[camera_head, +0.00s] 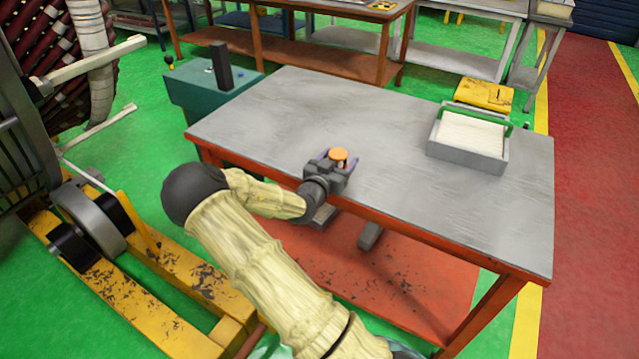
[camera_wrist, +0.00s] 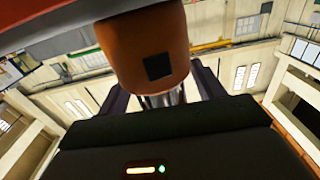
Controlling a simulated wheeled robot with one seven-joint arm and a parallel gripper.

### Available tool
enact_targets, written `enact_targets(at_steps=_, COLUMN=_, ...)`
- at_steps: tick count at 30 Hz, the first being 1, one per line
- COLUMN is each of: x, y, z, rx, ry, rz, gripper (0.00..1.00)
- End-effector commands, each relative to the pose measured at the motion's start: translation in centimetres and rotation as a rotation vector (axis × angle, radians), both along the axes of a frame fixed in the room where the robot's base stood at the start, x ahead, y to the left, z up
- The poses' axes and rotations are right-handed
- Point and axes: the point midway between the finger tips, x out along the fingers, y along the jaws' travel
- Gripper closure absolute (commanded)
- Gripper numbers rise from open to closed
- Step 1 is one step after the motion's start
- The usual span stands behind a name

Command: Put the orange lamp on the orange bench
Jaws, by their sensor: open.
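The orange lamp (camera_head: 339,154) shows as a small orange disc between the fingers of my gripper (camera_head: 338,163). In the wrist view the lamp (camera_wrist: 150,40) is a large orange cylinder with a dark square on its side, its narrower grey end between the two dark fingers. My gripper is open around it. The orange bench (camera_head: 290,115) has a grey worn top and an orange frame with a lower shelf. My gripper and the lamp are at its near long edge, left of the middle. Whether the lamp touches the bench top is hidden.
A grey box (camera_head: 460,160) with pale contents and a green handle stands at the bench's right end. Most of the top is clear. A teal cabinet (camera_head: 205,95) adjoins the bench's left end. A yellow frame (camera_head: 120,285) with the large stator stands left.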

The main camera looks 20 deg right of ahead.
Motion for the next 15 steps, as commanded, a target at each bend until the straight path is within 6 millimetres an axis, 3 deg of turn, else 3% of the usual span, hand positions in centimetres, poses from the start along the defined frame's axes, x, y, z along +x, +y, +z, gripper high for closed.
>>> enact_targets(at_steps=15, x=-6.8, y=7.6, z=0.0, rx=0.001, ry=0.0, rz=0.005, gripper=0.33)
